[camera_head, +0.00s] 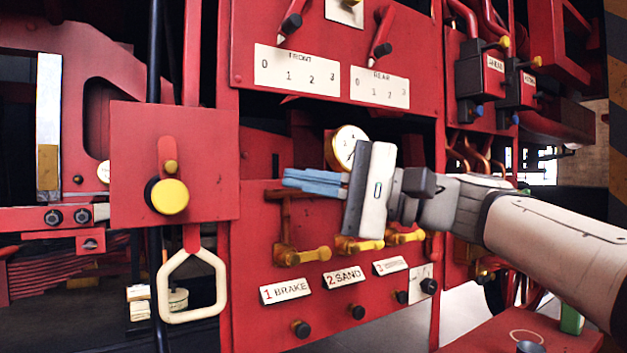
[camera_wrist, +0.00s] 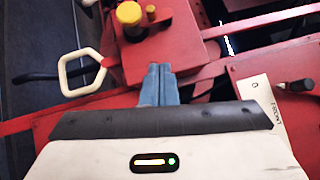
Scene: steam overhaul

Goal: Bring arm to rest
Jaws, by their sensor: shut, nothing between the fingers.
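My gripper (camera_head: 286,181) is in front of the red control panel in the head view, its blue fingers pointing left. The fingers are together and hold nothing. In the wrist view the gripper (camera_wrist: 160,68) also shows shut, with its fingertips in front of the red box (camera_wrist: 165,52). My arm reaches in from the right side of the head view. The gripper body hides part of the panel and partly covers a round gauge (camera_head: 346,147).
A red box with a yellow knob (camera_head: 170,196) stands left of the fingertips, with a white loop handle (camera_head: 221,290) hanging below. Yellow valve handles (camera_head: 303,256) sit below the gripper, above BRAKE and SAND labels. Levers with FRONT (camera_head: 297,68) and REAR scales are above.

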